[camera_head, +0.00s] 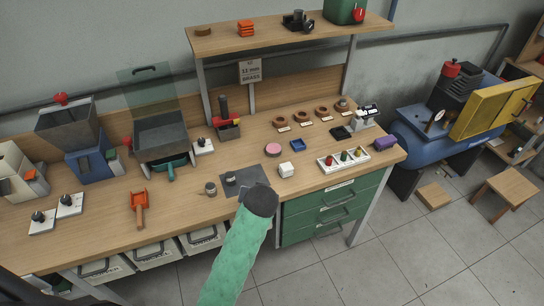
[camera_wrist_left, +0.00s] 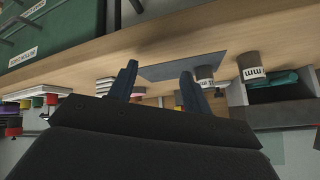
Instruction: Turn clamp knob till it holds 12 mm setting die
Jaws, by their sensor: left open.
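A small grey cylinder (camera_head: 210,188) stands on the bench left of a dark mat (camera_head: 256,176), and a similar cylinder (camera_head: 231,178) stands on the mat. In the left wrist view, the cylinder beside the mat (camera_wrist_left: 252,66) has a white band lettered "mm"; the one on the mat (camera_wrist_left: 205,73) is partly hidden by a finger. I cannot tell which is the 12 mm die, or which knob is the clamp's. My left gripper (camera_wrist_left: 158,85) is open and empty at the bench front by the mat. In the head view its dark wrist hides the fingers.
Knobs on white plates stand at left (camera_head: 38,217) and mid-bench (camera_head: 203,144). Green drawers (camera_head: 335,205) are below.

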